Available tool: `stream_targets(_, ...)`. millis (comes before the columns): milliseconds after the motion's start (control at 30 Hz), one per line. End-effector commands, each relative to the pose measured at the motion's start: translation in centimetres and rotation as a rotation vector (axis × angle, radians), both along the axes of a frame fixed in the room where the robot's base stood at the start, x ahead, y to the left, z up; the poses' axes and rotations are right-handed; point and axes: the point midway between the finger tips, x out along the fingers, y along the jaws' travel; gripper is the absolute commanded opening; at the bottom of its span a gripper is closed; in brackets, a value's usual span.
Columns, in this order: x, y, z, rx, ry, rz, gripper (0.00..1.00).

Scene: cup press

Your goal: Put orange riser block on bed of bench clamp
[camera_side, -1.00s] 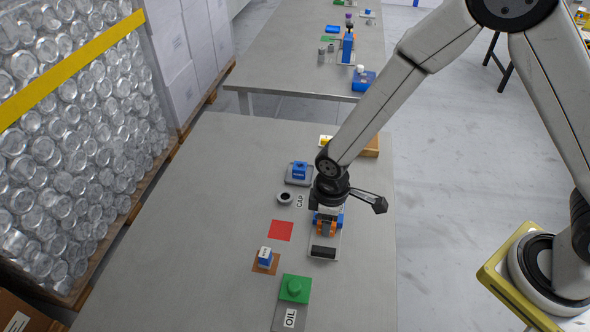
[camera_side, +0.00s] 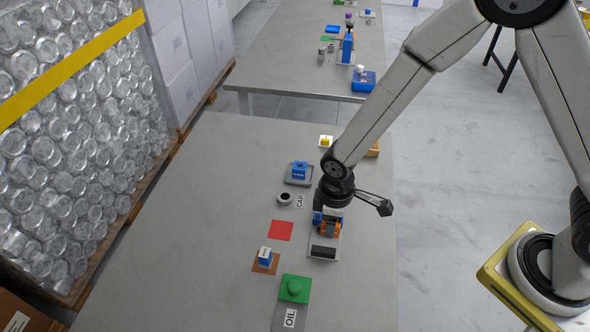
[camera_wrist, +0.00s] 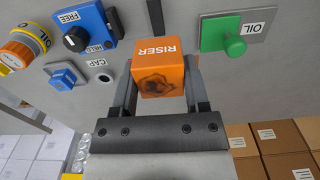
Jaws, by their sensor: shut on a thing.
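My gripper (camera_side: 330,229) is shut on the orange riser block (camera_wrist: 158,76), which shows between the two fingers in the wrist view, its RISER label upside down. In the side view the block is mostly hidden by the gripper. The bench clamp has a blue body (camera_side: 318,217) beside the gripper and a pale base plate with a black pad (camera_side: 323,252) on its near end. In the wrist view, its blue body with a black knob (camera_wrist: 78,38) is at upper left. The gripper is over the clamp; I cannot tell whether the block touches the bed.
A blue block on a grey pad (camera_side: 299,172), a dark ring (camera_side: 285,198) by a CAP label, a red square (camera_side: 281,230), a blue-white block (camera_side: 265,256) and a green OIL fixture (camera_side: 295,289) stand nearby. The table's left side is clear.

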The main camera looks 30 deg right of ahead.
Motion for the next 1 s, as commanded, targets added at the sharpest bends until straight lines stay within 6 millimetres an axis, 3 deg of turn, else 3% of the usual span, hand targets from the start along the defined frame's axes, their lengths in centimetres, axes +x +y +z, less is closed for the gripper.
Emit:
stream_targets(267,-1.2,-0.9,0.1,0.000,0.000,-0.199,0.00)
stream_targets(1000,-6.7,-4.3,0.6,0.000,0.000,-1.055,0.00)
